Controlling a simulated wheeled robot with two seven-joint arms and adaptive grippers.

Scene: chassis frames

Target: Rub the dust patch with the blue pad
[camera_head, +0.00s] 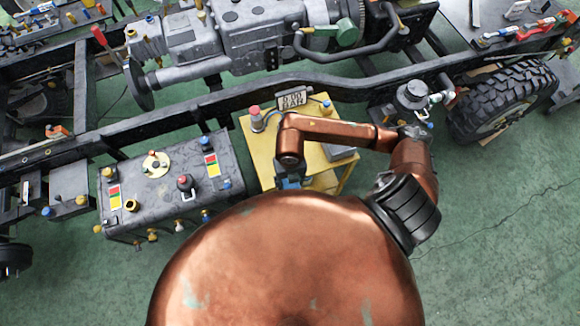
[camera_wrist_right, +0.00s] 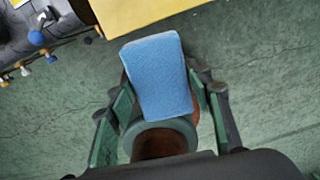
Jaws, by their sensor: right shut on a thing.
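The blue pad (camera_wrist_right: 160,75) is a light blue block standing out between the green fingers of my right gripper (camera_wrist_right: 163,92) in the right wrist view. The fingers are shut on its sides. In the head view my right gripper (camera_head: 289,182) hangs by the front edge of the yellow table (camera_head: 262,155), partly hidden by my arm and body. In the right wrist view the yellow table (camera_wrist_right: 140,14) lies beyond the pad's far end, with green floor between. I cannot make out the dust patch in either view. My left gripper is not in view.
A dark box with caps and labels (camera_head: 165,190) stands left of the table. A chassis rail (camera_head: 230,108) runs behind it. A tyre (camera_head: 505,100) stands right.

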